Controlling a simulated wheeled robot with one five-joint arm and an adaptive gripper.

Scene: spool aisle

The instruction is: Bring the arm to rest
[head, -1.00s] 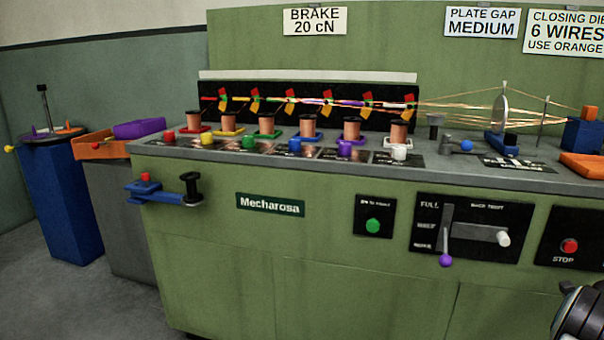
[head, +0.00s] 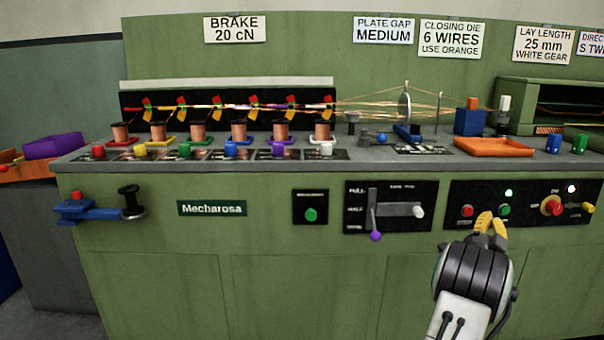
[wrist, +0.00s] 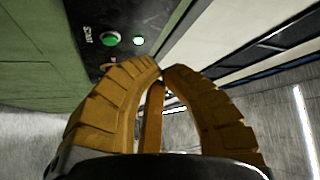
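My arm reaches up from the lower right of the head view, in front of the green machine (head: 290,265). My gripper (head: 490,222) has yellow fingers and points at the machine's right-hand control panel, overlapping its lower edge in the picture. In the wrist view my gripper (wrist: 161,76) has its fingertips drawn together, with nothing seen between them. A green start button (wrist: 110,39) and a lit lamp (wrist: 138,41) show beyond the fingers. I cannot tell the exact gap between fingertips and panel.
The bench top holds copper spools (head: 239,133), an orange tray (head: 494,147) and a blue block (head: 469,122). A purple-knobbed lever (head: 375,236) and a blue bracket with a black handle (head: 129,201) stick out from the front. Floor shows at lower left.

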